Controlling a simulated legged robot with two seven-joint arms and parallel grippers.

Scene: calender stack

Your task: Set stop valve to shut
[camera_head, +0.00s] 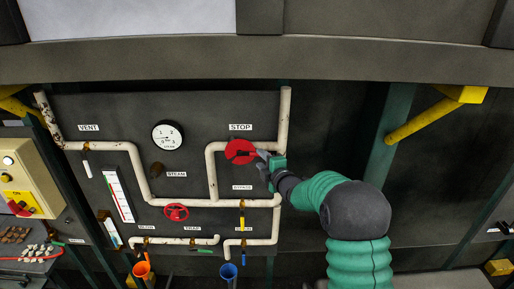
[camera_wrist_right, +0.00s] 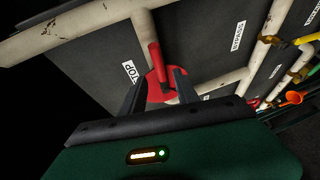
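The stop valve (camera_head: 238,150) is a red round disc with a red handle on a white pipe, just below the "STOP" label (camera_head: 240,127). In the right wrist view the red stop valve (camera_wrist_right: 154,86) shows between my fingers, with a red bar rising along the pipe. My right gripper (camera_head: 262,158) is at the right edge of the valve. In the wrist view my right gripper (camera_wrist_right: 160,82) has its two dark fingers apart, on either side of part of the red disc. I cannot tell whether they touch it. My left gripper is out of view.
White pipes (camera_head: 132,165) run across the dark panel. A gauge (camera_head: 167,136), a small red handwheel (camera_head: 176,212) and a yellow bypass handle (camera_head: 242,214) are nearby. Orange (camera_head: 141,270) and blue (camera_head: 228,271) funnels sit below. A beige control box (camera_head: 28,180) is at left.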

